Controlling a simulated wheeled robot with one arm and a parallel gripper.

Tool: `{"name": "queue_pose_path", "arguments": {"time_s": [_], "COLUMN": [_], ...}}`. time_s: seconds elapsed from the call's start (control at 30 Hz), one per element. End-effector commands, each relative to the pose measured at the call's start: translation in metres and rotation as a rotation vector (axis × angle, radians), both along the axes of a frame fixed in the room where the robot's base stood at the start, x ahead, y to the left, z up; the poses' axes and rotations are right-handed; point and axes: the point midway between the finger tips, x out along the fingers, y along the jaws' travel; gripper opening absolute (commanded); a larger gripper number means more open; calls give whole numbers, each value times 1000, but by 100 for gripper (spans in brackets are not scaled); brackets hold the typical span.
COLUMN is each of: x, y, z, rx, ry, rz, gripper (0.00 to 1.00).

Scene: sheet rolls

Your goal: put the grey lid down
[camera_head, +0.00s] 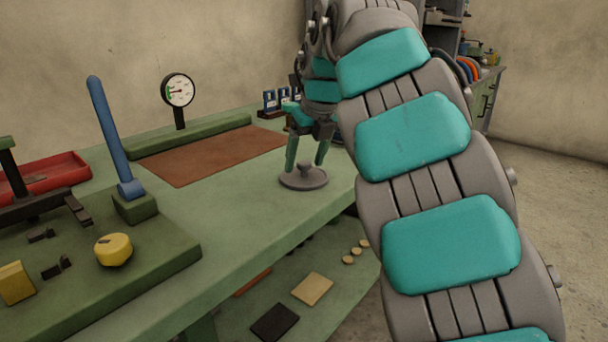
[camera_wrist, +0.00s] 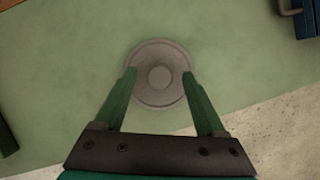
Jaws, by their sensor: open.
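The grey lid (camera_head: 303,180) is a round disc with a knob on top. It lies flat on the green table (camera_head: 240,202) close to its front edge. In the wrist view the lid (camera_wrist: 160,52) shows below my gripper, near the middle. My gripper (camera_head: 305,166) is over the lid, pointing down. In the wrist view the two green fingers of my gripper (camera_wrist: 159,75) stand apart on either side of the knob, with a gap between each finger and the knob. Nothing is held between them.
A brown mat (camera_head: 215,156), a dial gauge (camera_head: 178,92) and a blue lever (camera_head: 115,135) are left of the lid. A yellow knob (camera_head: 113,249) is on the raised plate. Small blue-and-white items (camera_head: 283,100) stand behind my gripper. A lower shelf (camera_head: 345,287) holds several flat pieces.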

Motion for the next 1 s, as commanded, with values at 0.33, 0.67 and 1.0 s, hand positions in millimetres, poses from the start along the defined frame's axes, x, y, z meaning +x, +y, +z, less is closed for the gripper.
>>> {"name": "queue_pose_path", "arguments": {"time_s": [0.33,0.67,1.0], "x": [1,1,1], "y": [0,0,1], "z": [-3,-3,-3], "rx": [-1,0,0], "ry": [-1,0,0], "rz": [1,1,1], "gripper": [68,31,0]}}
